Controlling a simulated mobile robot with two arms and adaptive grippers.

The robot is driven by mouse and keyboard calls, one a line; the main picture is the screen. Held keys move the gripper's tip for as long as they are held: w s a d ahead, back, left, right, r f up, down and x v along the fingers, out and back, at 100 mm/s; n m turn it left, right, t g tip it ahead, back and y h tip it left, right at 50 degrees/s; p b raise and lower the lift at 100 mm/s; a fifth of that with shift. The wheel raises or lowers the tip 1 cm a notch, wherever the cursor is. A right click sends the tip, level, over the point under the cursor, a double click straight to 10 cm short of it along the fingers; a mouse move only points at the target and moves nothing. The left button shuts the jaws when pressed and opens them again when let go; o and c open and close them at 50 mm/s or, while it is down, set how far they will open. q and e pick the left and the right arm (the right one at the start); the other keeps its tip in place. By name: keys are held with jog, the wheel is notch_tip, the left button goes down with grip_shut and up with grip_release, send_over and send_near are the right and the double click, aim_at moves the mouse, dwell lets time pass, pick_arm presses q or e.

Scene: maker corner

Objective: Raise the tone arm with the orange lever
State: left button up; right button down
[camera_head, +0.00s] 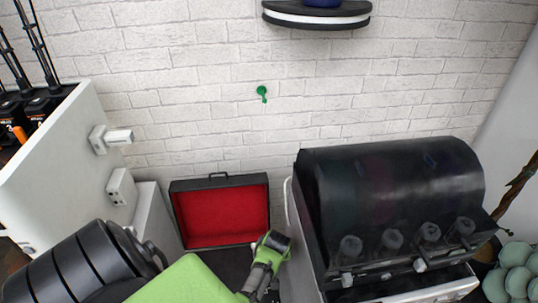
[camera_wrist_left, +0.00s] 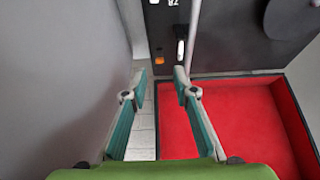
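The record player is an open case with a red-lined lid (camera_head: 222,215), standing against the brick wall in the head view. Its dark deck is mostly hidden there by my arm. In the left wrist view, the dark deck (camera_wrist_left: 225,50) carries a small orange lever (camera_wrist_left: 159,60), a white switch (camera_wrist_left: 180,48), a pale tone arm (camera_wrist_left: 194,30) and part of a black platter (camera_wrist_left: 290,18). My left gripper (camera_wrist_left: 158,74) is open and empty, its teal-padded fingers pointing toward the deck. The orange lever appears between the fingertips, apparently beyond them. The right gripper is out of view.
A black-hooded grill (camera_head: 390,200) with several knobs stands right of the case. A white cabinet panel (camera_head: 45,165) is at the left. A green hook (camera_head: 262,93) and a round shelf (camera_head: 316,17) are on the wall. A grey surface (camera_wrist_left: 60,75) lies close left of the gripper.

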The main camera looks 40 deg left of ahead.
pick_arm(q)
jog(key=b+x, duration=0.1)
jog(key=x, duration=0.7)
jog(key=shift+r, duration=0.1)
grip_shut()
